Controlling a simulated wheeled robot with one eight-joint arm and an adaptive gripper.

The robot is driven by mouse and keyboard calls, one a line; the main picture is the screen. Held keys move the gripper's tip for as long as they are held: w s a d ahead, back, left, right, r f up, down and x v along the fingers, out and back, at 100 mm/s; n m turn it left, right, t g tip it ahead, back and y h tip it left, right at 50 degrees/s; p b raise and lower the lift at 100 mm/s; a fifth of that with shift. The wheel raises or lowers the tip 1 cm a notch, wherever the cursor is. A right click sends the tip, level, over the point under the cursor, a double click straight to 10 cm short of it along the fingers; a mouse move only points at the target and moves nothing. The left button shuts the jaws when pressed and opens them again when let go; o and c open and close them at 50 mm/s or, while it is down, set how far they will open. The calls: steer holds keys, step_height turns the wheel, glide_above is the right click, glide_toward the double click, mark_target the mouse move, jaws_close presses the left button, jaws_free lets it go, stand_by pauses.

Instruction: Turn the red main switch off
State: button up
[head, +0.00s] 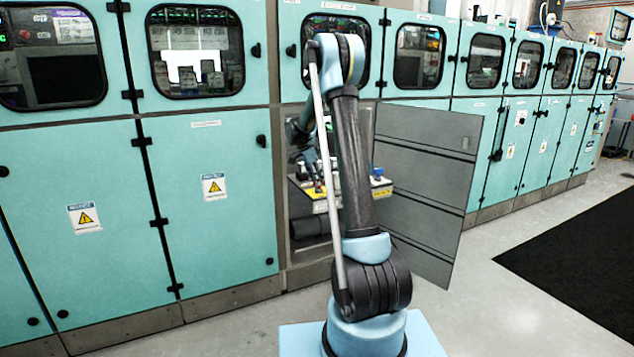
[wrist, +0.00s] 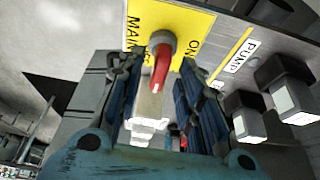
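The red main switch (wrist: 160,66) is a red handle on a round grey hub, mounted on a yellow plate (wrist: 200,22) lettered "MAIN" and "ON". In the wrist view the handle points down the picture, slightly tilted. My gripper (wrist: 160,78) is open, its two dark blue fingers on either side of the handle with gaps visible on both sides. I cannot tell how far the fingertips are from the panel. In the head view my arm reaches into the open cabinet bay and hides the switch; the gripper is not clear there.
Black and white knobs (wrist: 245,118) labelled "PUMP" (wrist: 243,56) stand close to the right finger. In the head view, the open grey cabinet door (head: 425,150) stands to the right of my arm. Closed teal cabinets (head: 205,215) line the left.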

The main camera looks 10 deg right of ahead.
steer(key=v, duration=1.1)
steer(key=shift+a, duration=0.1)
steer(key=shift+s, duration=0.15)
steer(key=s+d+r+n+y, duration=0.1)
steer(key=s+d+n, duration=0.15)
steer(key=s, duration=0.75)
steer(key=s+d+r+n, duration=0.1)
steer(key=s+n, duration=0.2)
steer(key=s, duration=0.8)
steer(key=s+d+r+n+y, duration=0.1)
steer(key=s+d+n, duration=0.1)
steer(key=s, duration=0.8)
steer(key=s+f+n+y, duration=0.1)
steer(key=s+f+n, duration=0.2)
steer(key=s+f, duration=0.4)
steer(key=s+f+n+t+y, duration=0.1)
steer(key=s+f+n, duration=0.3)
steer(key=s, duration=1.2)
step_height(320, 180, down, 4)
steer(key=shift+a+r, duration=0.15)
steer(key=shift+a, duration=0.25)
